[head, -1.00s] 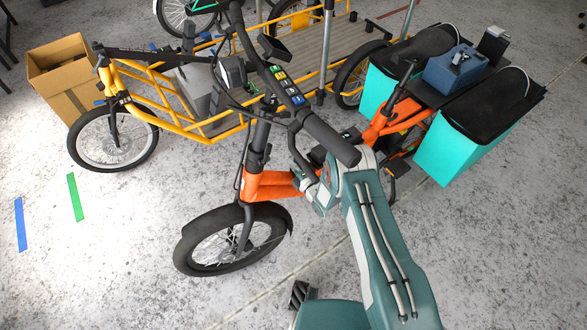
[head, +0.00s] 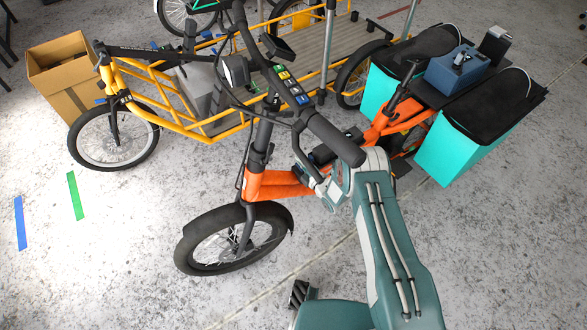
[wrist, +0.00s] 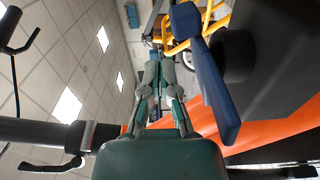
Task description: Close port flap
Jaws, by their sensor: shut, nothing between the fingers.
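In the wrist view a blue plate (wrist: 214,88), which looks like the port flap, stands out from a dark surface (wrist: 285,65) on the orange bike. A round black part (wrist: 233,56), perhaps the port, shows behind it. The flap appears open. My gripper (wrist: 160,66) is shut and empty, just left of the flap in this view; I cannot tell whether they touch. In the head view, the orange cargo bike (head: 275,184) stands before me. My arm reaches to its middle, behind the handlebar, and the flap and fingertips are hidden there.
The orange bike's handlebar (head: 333,139) and front wheel (head: 235,240) are close to my arm. Turquoise panniers (head: 462,145) hang at its rear. A yellow cargo bike (head: 165,100) and a cardboard box (head: 66,70) stand behind.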

